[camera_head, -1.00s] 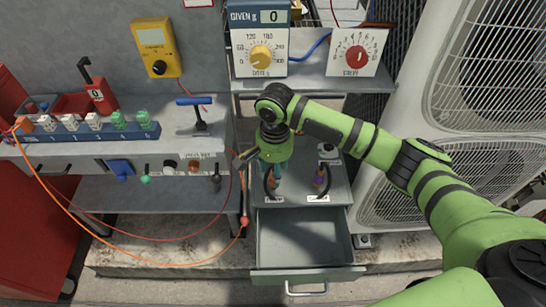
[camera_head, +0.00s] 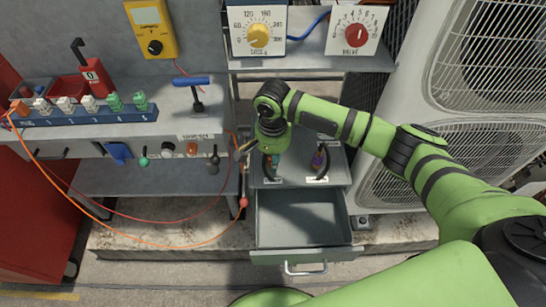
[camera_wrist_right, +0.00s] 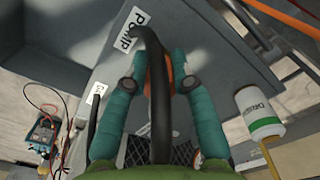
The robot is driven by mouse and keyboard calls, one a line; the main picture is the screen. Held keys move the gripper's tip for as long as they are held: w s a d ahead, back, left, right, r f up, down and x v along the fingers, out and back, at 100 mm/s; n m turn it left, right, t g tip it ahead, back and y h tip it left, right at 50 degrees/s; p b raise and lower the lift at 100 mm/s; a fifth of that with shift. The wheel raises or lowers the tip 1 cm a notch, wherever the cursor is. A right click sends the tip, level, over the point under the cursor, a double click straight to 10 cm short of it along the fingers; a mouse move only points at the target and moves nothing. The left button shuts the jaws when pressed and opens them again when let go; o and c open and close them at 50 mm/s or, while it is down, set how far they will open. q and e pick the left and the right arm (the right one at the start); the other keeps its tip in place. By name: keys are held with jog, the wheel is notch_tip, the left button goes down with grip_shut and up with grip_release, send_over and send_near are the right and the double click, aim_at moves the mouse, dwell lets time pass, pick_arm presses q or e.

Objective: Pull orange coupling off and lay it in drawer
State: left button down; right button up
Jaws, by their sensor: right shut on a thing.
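The orange coupling (camera_wrist_right: 177,72) shows in the right wrist view behind a black hose (camera_wrist_right: 160,100), by a label reading PUMP. My right gripper (camera_wrist_right: 163,62) has its two teal fingers shut on the coupling, one on each side. In the head view the right gripper (camera_head: 270,163) points down at the left of the grey housing, and the coupling is mostly hidden there. The drawer (camera_head: 300,252) below is pulled open and looks empty. My left gripper is in neither current view.
A second hose with a purple part (camera_head: 318,160) stands on the housing, right of my gripper. A blue-handled lever (camera_head: 192,82) and a rack of numbered connectors (camera_head: 85,115) are on the left bench. Orange and red cables hang left of the drawer. Condenser units (camera_head: 460,90) stand at the right.

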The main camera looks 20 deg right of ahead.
jog(key=shift+w+d, duration=0.1)
grip_shut()
jog(key=shift+w+r+p, duration=0.1)
jog(key=shift+r+p, duration=0.15)
jog(key=shift+p, duration=0.05)
jog(key=shift+r+p, duration=2.2)
jog(key=shift+p, duration=1)
jog(key=shift+s+f, duration=0.1)
jog(key=shift+s, duration=0.1)
